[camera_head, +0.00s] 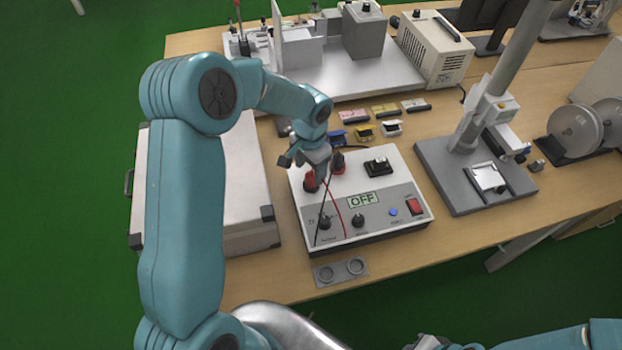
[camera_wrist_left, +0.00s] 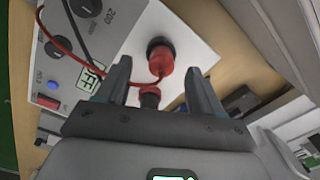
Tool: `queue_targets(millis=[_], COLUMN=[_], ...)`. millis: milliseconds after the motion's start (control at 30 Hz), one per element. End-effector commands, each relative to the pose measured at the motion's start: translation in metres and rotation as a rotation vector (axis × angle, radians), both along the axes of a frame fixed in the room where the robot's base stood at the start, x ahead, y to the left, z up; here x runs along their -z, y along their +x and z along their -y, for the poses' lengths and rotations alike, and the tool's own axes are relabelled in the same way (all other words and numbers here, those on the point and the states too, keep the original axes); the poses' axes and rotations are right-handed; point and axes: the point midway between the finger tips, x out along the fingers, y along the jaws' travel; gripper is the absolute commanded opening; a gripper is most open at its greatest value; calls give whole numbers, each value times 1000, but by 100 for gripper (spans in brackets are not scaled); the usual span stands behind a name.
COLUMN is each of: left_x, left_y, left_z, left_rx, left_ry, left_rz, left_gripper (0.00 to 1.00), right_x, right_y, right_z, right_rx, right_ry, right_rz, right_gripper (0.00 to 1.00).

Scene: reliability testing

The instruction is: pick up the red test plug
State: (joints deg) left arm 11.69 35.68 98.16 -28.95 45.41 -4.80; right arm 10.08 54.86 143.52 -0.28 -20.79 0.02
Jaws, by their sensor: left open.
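Two red plugs stand on the white test box (camera_head: 372,215), which has an OFF display. One red plug (camera_head: 309,181) is just below my left gripper (camera_head: 308,158); the other red plug (camera_head: 338,162) is slightly farther back and right. In the left wrist view, a larger red plug (camera_wrist_left: 160,58) shows beyond the gap between my left fingers, and a smaller red piece (camera_wrist_left: 150,97) is partly hidden by the gripper base. My left gripper is open and not closed on either. Part of my right arm shows at the lower right; its fingers do not show.
Red and black wires (camera_head: 343,215) cross the box top. A grey case (camera_head: 245,205) stands left of the box, a grey stand (camera_head: 470,190) right of it. Small coloured items (camera_head: 385,110) lie behind it. A plate with two rings (camera_head: 341,271) lies in front.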

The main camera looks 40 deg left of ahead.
Motion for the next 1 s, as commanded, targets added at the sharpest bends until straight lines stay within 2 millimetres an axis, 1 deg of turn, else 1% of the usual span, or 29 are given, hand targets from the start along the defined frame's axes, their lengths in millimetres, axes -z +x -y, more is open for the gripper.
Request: queue_targets(millis=[167,200,300,400,567,667,700,767,1000], left_x=[26,34,45,49,49,49,49,49,48], left_y=[4,4,5,6,6,6,6,6,6], left_z=[-2,-2,-3,-3,-3,-3,-3,-3,-3], left_rx=[0,0,1,0,0,0,0,0,0], left_ry=[-2,-2,-1,-2,-1,-1,-1,-1,-1], left_rz=[-7,-6,-3,-1,0,0,0,0,0], left_gripper=[67,67,67,67,67,37,24,5,5], right_x=[-16,-15,-17,-17,-16,-16,-16,-16,-16], right_y=[0,0,0,0,0,0,0,0,0], right_z=[0,0,0,0,0,0,0,0,0], right_rx=[0,0,0,0,0,0,0,0,0], right_ry=[0,0,0,0,0,0,0,0,0], right_rz=[0,0,0,0,0,0,0,0,0], right_gripper=[0,0,0,0,0,0,0,0,0])
